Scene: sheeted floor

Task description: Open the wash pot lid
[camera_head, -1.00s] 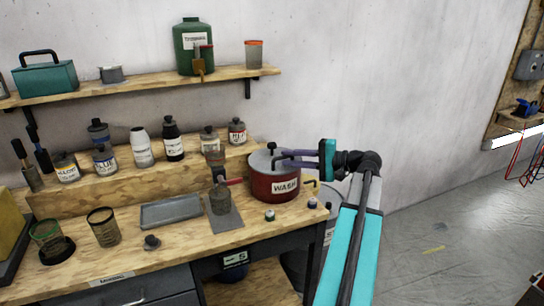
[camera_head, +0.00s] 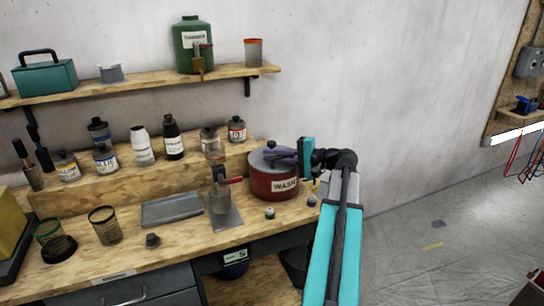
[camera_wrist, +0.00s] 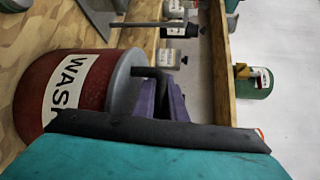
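The wash pot (camera_head: 268,187) is a red pot with a white WASH label, near the right end of the bench. Its grey lid (camera_head: 258,160) sits on top; in the wrist view the lid (camera_wrist: 122,85) lies against the red pot body (camera_wrist: 40,97). The lid's black handle (camera_wrist: 150,73) reaches in among my gripper's purple fingers (camera_wrist: 165,98). My gripper (camera_head: 277,153) is at the handle, reaching in from the right. One finger is on each side of the handle; whether they press on it is unclear.
Small caps (camera_head: 269,212) lie in front. Several bottles (camera_head: 173,140) stand on the step behind left. A shelf (camera_head: 140,83) runs above. Open floor lies to the right.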

